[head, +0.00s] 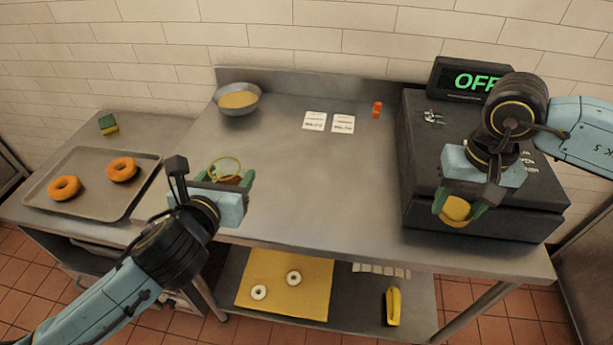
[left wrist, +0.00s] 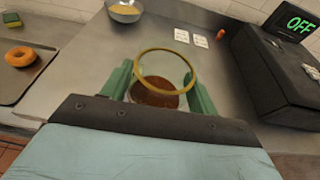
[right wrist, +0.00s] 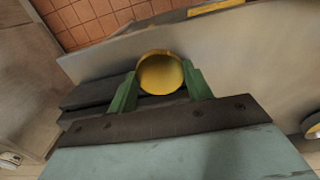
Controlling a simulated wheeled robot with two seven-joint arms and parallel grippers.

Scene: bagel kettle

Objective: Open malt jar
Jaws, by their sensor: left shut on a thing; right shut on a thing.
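The malt jar (head: 227,167) is a clear glass jar with a yellow rim and dark brown malt inside. My left gripper (head: 222,183) is shut on it above the left part of the counter. In the left wrist view the jar (left wrist: 161,88) is open at the top, between the green fingers (left wrist: 160,95). A round yellow lid (head: 456,208) is apart from the jar. My right gripper (head: 460,208) is shut on it in front of the black box at the right. In the right wrist view the lid (right wrist: 160,72) sits between the green fingers.
A black box (head: 480,200) with an OFF display (head: 474,80) stands at the right. A bowl (head: 238,98), two white cards (head: 314,121) and an orange item (head: 377,109) lie toward the back. A tray (head: 110,207) with two bagels is at left. The middle counter (head: 320,190) is clear.

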